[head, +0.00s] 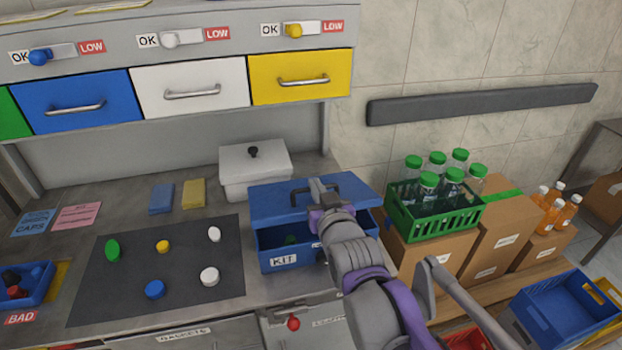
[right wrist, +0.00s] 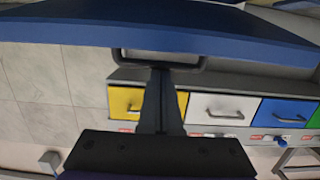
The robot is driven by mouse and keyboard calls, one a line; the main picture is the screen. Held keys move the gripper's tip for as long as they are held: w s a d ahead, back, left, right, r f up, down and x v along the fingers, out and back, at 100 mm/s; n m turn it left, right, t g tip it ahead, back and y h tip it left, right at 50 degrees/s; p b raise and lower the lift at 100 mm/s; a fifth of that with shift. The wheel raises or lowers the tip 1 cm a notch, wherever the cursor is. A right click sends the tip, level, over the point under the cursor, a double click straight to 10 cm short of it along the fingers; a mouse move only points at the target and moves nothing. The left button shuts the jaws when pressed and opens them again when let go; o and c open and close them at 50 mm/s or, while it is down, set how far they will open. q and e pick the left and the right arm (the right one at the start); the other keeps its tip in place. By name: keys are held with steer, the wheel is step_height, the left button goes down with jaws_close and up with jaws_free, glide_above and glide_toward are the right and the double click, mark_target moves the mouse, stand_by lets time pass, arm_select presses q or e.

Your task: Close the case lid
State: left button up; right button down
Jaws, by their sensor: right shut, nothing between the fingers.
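The blue case (head: 275,262) labelled KIT stands on the bench. Its blue lid (head: 272,203) is partly open, tilted above the box, and the front of the box is open to view with something green inside. My right gripper (head: 318,188) is at the lid's handle (head: 298,193). In the right wrist view the lid (right wrist: 180,28) fills the top, with the handle (right wrist: 195,66) at its edge. There the gripper (right wrist: 161,72) is shut and empty, its fingertips close to the handle; I cannot tell whether they touch. My arm hides the case's right part. My left gripper is out of view.
A white lidded box (head: 255,172) stands behind the case. A dark mat (head: 195,262) with several caps lies to the left. A green crate of bottles (head: 435,208) stands on cartons to the right. Blue, white and yellow drawers (head: 300,75) hang above.

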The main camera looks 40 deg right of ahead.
steer(key=shift+t+h, duration=0.5)
steer(key=shift+t, duration=0.3)
steer(key=f+b, duration=0.1)
steer(key=s+f+b, duration=0.1)
steer(key=a+f+b, duration=0.1)
steer(key=shift+s+f, duration=0.35)
steer(key=shift+f, duration=0.05)
arm_select(q)
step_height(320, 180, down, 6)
steer(key=b, duration=0.1)
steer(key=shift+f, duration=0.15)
arm_select(e)
steer(key=shift+s+a+f, duration=0.15)
steer(key=shift+s+f, duration=0.1)
steer(key=shift+f, duration=0.2)
steer(key=shift+s+a+f, duration=0.1)
steer(key=shift+s+f, duration=0.1)
steer(key=shift+f, duration=0.25)
